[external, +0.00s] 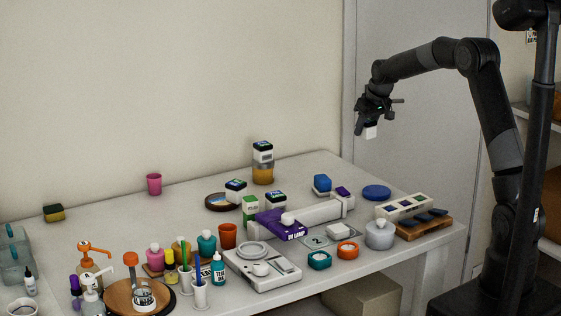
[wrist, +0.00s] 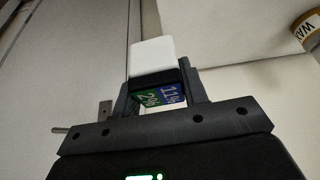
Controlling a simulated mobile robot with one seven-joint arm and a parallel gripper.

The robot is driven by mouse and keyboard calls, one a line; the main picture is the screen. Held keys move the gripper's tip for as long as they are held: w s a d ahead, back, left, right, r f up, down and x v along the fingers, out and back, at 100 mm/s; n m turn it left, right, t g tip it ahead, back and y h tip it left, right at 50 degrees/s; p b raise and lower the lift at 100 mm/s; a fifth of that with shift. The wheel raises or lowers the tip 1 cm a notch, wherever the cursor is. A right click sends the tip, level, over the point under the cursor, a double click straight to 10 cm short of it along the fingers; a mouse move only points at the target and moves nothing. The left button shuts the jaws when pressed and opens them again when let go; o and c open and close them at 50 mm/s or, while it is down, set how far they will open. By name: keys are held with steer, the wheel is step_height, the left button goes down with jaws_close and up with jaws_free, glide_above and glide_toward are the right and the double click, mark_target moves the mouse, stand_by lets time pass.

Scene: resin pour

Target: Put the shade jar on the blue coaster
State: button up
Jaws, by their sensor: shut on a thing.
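My gripper (external: 367,121) is shut on a small white jar (external: 371,132), which I take to be the shade jar, and holds it high in the air at the table's far right. In the wrist view the jar (wrist: 152,55) sits between the fingers, with its white body outward and its black lid, with a green and blue label, toward the palm. The blue coaster (external: 376,192) is a flat round disc at the back right of the table. It is bare, and the jar is well above it. The coaster does not show in the wrist view.
Similar jars stand on the table (external: 110,215), one on a wax tin (external: 263,174). A blue block (external: 322,183) and a white lamp tube (external: 320,211) lie left of the coaster. A swatch rack (external: 404,206) and grey pot (external: 379,234) stand in front.

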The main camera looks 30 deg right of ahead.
steer(key=s+d+r+m, duration=0.1)
steer(key=s+d, duration=0.1)
steer(key=s, duration=0.9)
steer(key=s+d+r, duration=0.1)
steer(key=s+d, duration=0.1)
steer(key=s, duration=1)
glide_above(383, 187)
step_height(383, 187, down, 7)
steer(key=shift+r, duration=0.15)
steer(key=shift+f, duration=2)
steer(key=o, duration=1)
steer(key=shift+f, duration=0.15)
steer(key=shift+o, duration=0.2)
